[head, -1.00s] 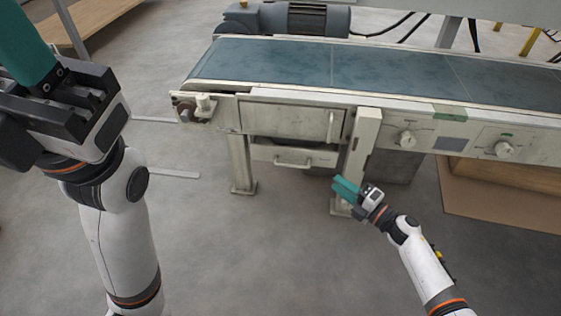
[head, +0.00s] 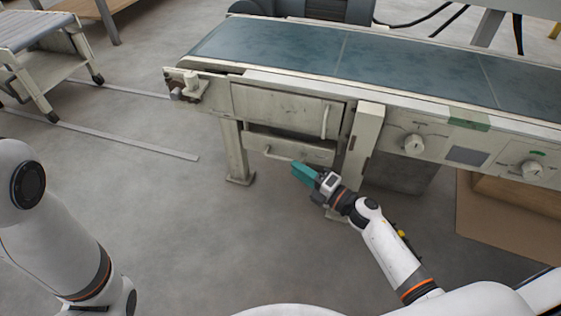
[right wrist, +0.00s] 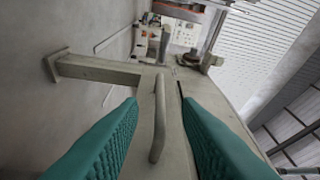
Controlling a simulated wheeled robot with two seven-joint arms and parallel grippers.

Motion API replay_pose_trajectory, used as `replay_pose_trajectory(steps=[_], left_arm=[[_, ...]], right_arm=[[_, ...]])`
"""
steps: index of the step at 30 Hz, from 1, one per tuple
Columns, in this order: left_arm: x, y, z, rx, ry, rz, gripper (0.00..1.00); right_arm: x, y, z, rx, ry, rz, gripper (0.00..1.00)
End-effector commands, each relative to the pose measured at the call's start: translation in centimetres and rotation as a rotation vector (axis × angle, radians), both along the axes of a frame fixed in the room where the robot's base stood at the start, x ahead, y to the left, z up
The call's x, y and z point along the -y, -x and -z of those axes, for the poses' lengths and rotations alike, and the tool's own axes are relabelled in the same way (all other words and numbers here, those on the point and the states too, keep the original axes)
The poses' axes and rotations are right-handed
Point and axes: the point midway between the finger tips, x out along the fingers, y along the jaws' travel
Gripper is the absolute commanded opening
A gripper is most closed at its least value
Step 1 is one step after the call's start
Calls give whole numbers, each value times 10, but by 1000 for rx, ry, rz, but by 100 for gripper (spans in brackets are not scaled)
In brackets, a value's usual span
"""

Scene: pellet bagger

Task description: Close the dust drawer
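The dust drawer (head: 314,153) is the low pale front under the conveyor's left end, below a larger panel. Its bar handle (head: 277,154) is partly hidden by my right gripper (head: 302,172), which is in front of it. In the right wrist view the handle (right wrist: 158,120) stands between the two teal fingers (right wrist: 155,140), which are spread apart and not closed on it. A dark slit runs beside the drawer front; how far the drawer stands out I cannot tell. My left gripper is out of view; only its arm shows at the left.
The conveyor (head: 270,50) runs across above. A larger panel (head: 280,108) with an upright handle sits over the drawer. Legs (head: 234,150) and a post (head: 363,140) flank it. A brown board (head: 500,220) lies at right. Floor in front is clear.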

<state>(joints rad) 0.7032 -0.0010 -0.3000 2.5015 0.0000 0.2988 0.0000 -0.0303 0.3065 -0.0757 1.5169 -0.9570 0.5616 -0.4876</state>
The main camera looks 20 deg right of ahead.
Motion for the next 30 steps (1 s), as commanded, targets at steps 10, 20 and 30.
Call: replay_pose_trajectory(steps=[10, 20, 30], left_arm=[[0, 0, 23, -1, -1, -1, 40], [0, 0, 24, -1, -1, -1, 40], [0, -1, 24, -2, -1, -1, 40]], right_arm=[[-32, -47, -2, 1, 0, 0, 31], [-37, -55, -5, -1, 1, -1, 31], [-37, -54, -5, -1, 1, 0, 0]])
